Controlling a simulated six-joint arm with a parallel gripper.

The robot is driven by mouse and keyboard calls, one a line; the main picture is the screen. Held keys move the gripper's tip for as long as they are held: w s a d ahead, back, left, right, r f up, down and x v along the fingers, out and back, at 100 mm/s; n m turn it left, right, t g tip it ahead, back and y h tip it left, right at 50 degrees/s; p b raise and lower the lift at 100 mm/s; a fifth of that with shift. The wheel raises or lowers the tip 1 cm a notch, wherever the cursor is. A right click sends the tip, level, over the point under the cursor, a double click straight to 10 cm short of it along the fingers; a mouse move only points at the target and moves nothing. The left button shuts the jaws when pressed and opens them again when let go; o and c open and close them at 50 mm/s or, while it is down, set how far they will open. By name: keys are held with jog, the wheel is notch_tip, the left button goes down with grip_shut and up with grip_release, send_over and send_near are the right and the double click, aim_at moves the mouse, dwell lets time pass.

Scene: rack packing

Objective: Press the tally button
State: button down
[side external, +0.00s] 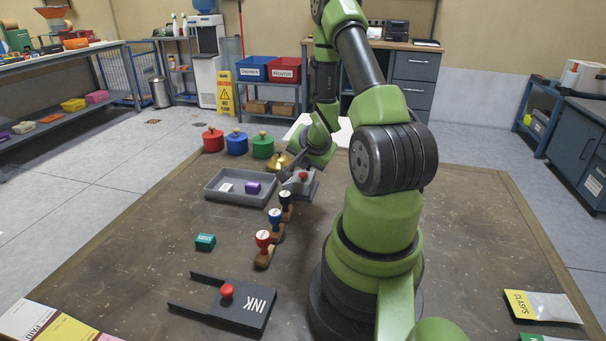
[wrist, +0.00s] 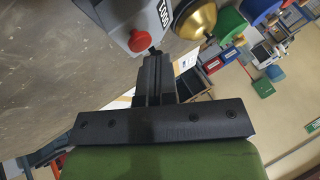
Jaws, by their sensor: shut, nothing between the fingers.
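The tally button is a red knob (side external: 303,176) on a small grey box (side external: 309,189), near the middle of the table in the side view. In the wrist view the red knob (wrist: 140,41) sticks out of the grey box (wrist: 122,12), which has a dark label with white characters. My gripper (side external: 286,178) is shut and empty, beside the box in the side view. In the wrist view my gripper's fingertips (wrist: 155,53) are very close to the red knob. I cannot tell whether they touch it.
A brass domed object (side external: 280,161) stands close to the box. A grey tray (side external: 236,197) holds a white and a purple block. Stamps stand in a row on wooden holders (side external: 265,256).

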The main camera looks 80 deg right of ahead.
aim_at(305, 173)
jog(key=shift+f, duration=0.6)
dwell(0.7)
jog(key=shift+r, duration=0.9)
jog(key=shift+r, duration=0.1)
jog(key=shift+r, duration=2.45)
